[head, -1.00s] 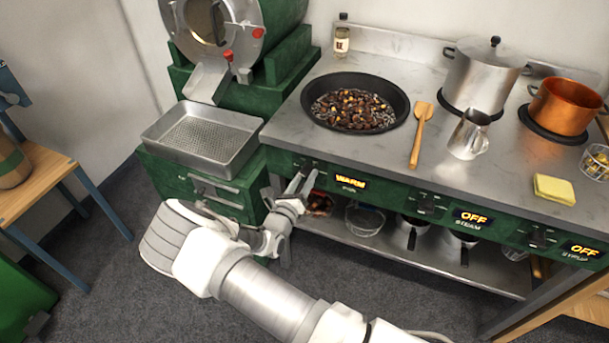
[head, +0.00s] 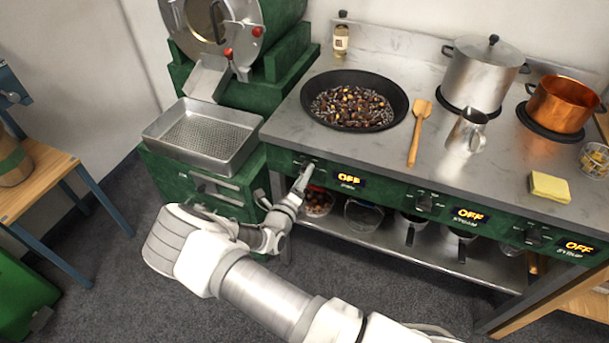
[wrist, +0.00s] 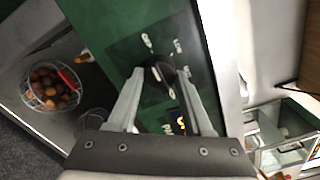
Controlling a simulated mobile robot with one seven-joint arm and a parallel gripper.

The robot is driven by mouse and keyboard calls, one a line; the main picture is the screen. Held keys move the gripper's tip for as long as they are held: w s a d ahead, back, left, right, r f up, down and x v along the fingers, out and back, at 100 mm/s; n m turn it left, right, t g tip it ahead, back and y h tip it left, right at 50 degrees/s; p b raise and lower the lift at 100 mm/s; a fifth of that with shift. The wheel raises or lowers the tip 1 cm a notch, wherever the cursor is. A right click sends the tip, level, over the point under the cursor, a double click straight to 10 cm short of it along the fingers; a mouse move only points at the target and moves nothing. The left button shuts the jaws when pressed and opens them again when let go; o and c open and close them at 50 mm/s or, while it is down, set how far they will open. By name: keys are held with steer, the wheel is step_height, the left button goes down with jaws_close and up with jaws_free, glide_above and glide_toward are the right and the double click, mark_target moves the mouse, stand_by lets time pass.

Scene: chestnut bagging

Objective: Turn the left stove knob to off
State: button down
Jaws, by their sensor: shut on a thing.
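The left stove knob (wrist: 160,73) is dark and sits on the green front panel, between my fingertips in the wrist view. In the head view it is mostly hidden by my fingers. My gripper (head: 304,172) is at the left end of the panel, and its fingers also show in the wrist view (wrist: 159,80). It is shut on the knob.
The pan of chestnuts (head: 358,101) sits above on the stove top. The middle knob (head: 424,202) and right knob (head: 532,237) have displays reading OFF. A wire basket of chestnuts (wrist: 49,88) stands on the shelf below. A perforated tray (head: 206,138) is to the left.

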stand_by(0.3)
steer(key=shift+c, duration=1.6)
jaws_free()
steer(key=v, duration=1.7)
steer(key=shift+s+p, duration=0.2)
steer(key=shift+p, duration=0.2)
steer(key=shift+a, duration=0.1)
